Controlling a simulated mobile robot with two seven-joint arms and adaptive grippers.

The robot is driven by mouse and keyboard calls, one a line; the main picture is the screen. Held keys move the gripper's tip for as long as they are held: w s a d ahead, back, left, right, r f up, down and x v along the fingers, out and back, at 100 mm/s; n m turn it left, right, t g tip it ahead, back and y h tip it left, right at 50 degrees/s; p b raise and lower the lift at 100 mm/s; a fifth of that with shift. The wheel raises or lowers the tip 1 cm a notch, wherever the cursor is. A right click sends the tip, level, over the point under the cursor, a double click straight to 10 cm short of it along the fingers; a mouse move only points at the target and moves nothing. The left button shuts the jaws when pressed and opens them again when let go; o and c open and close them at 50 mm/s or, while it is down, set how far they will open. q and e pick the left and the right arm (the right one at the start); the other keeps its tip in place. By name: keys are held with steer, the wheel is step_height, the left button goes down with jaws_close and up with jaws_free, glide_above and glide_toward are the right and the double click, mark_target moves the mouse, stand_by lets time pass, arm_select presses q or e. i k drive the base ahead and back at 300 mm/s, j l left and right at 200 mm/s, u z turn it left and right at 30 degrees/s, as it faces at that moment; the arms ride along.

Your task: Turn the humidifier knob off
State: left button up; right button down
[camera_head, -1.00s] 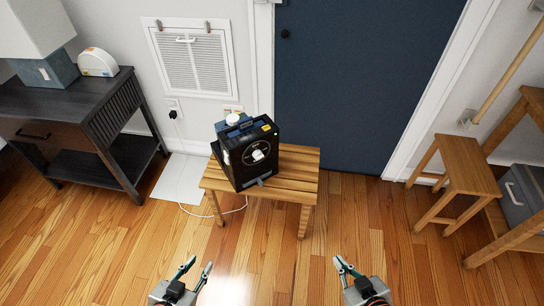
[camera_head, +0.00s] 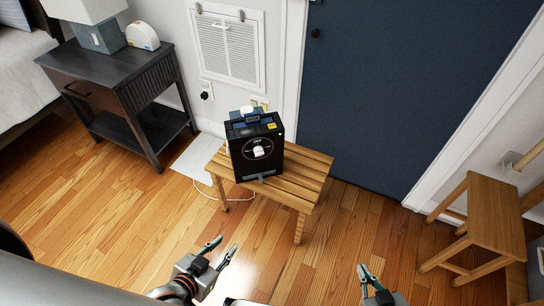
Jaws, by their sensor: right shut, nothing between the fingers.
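The humidifier (camera_head: 273,146) is a black box with a blue top part, standing upright on a slatted wooden bench (camera_head: 303,180). A white knob (camera_head: 258,152) sits in the middle of its front face, inside a thin ring. The knob's marked setting is too small to read. My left gripper (camera_head: 222,249) is open and empty, below the bench in the picture and apart from it. My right gripper (camera_head: 364,271) is shut and empty, below and to the right of the bench. Neither gripper touches the humidifier.
A dark side table (camera_head: 120,83) stands left of the bench. A cord (camera_head: 207,194) trails on the floor by the bench's left side. A wooden stool (camera_head: 484,205) is at the right, and a blue door (camera_head: 390,90) is behind. The floor before the bench is clear.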

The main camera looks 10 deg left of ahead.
mark_target(258, 151)
steer(key=l+u, duration=0.25)
steer(key=l, duration=1.55)
steer(key=i, duration=0.05)
